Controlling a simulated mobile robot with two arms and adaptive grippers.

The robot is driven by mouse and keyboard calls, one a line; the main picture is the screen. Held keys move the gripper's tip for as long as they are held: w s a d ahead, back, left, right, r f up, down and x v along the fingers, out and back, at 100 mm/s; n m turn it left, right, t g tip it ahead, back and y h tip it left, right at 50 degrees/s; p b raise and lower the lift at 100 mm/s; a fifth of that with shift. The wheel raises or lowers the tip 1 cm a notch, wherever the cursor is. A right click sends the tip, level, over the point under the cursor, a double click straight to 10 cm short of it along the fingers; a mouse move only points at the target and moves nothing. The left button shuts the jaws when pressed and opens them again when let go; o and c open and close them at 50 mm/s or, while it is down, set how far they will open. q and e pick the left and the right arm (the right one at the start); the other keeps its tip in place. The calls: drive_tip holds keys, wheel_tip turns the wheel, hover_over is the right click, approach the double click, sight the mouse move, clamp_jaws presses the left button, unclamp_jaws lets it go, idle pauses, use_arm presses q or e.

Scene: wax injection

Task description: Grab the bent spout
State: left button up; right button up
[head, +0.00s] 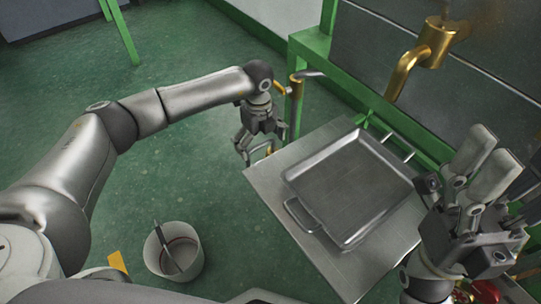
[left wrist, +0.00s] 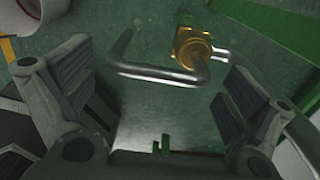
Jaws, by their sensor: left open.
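A silver bent spout (left wrist: 155,73) runs from a brass fitting (left wrist: 193,46) in the left wrist view. It lies between the two open fingers of my left gripper (left wrist: 160,105), apart from both. In the head view my left gripper (head: 260,146) hangs open, beside the left edge of the metal table, and partly hides the pipework there. A thick brass bent pipe (head: 406,70) shows at the upper right of the head view, far from my left gripper.
A metal tray (head: 345,185) with handles sits on the metal table (head: 285,205). A green frame (head: 330,70) stands behind it. A white bucket (head: 196,262) with a stick in it stands on the green floor at the lower left. The floor left of the table is mostly clear.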

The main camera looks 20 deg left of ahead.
use_arm(q)
wheel_tip(320, 180, down, 2)
drive_tip(key=shift+f+b, duration=0.1)
drive_tip(key=shift+b, duration=0.2)
drive_tip(key=c, duration=1.1)
